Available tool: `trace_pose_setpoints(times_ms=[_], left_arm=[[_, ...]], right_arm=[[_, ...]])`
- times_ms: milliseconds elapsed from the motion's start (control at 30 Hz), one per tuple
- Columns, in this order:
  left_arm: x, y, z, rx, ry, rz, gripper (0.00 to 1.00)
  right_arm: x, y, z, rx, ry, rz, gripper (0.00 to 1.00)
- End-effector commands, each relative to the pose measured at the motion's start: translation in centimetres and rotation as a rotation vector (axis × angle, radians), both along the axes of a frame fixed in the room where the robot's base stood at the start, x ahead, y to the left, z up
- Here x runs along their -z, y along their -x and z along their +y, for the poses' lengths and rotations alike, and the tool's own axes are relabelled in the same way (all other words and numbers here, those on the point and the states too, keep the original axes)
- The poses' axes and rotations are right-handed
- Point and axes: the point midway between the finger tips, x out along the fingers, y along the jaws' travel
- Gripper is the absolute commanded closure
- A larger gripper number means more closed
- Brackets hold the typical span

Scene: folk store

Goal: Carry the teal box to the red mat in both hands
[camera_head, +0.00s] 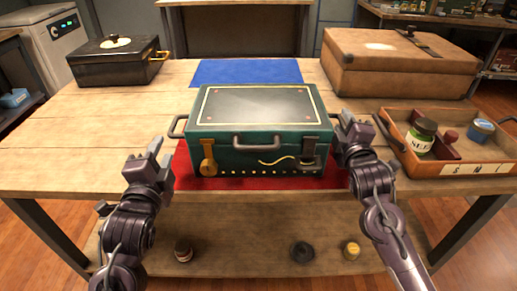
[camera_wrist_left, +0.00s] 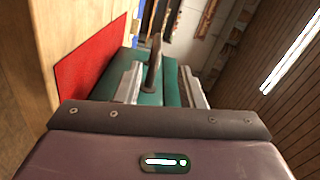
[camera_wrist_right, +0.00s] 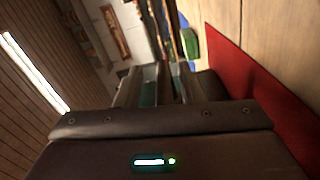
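The teal box (camera_head: 222,145), with a dark lid, side handles and a front handle, sits upright over the red mat (camera_head: 184,175), whose edges show around its base; it looks to rest on it. My left gripper (camera_head: 147,160) is open, just left of and in front of the box's left handle (camera_head: 177,127). In the left wrist view that handle (camera_wrist_left: 153,65) shows between the parted fingers, apart from them. My right gripper (camera_head: 350,130) is at the box's right side and overlaps the right handle (camera_head: 339,117). In the right wrist view its fingers (camera_wrist_right: 147,86) are parted; contact is unclear.
A blue mat (camera_head: 245,72) lies bare behind the box. A black case (camera_head: 115,65) stands at back left, a brown case (camera_head: 395,70) at back right. A wooden tray (camera_head: 470,168) with jars is right of my right gripper. Small items lie on the lower shelf (camera_head: 235,245).

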Motion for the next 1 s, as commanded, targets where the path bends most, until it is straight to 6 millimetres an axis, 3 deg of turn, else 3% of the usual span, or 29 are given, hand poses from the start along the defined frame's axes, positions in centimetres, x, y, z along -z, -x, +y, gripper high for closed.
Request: trace_pose_setpoints(times_ms=[167,633,800,1000], left_arm=[[0.0,0.5,0.0,0.0,0.0,0.0,0.64],[0.0,0.5,0.0,0.0,0.0,0.0,0.64],[0.0,0.5,0.0,0.0,0.0,0.0,0.64],[0.0,0.5,0.0,0.0,0.0,0.0,0.64]], right_arm=[[0.1,1.1,0.0,0.0,0.001,0.001,0.65],[0.1,10.2,-0.1,-0.002,0.001,0.003,0.65],[0.0,11.7,-0.2,0.0,0.0,0.001,0.65],[-0.1,12.1,-0.2,0.0,0.0,-0.001,0.65]])
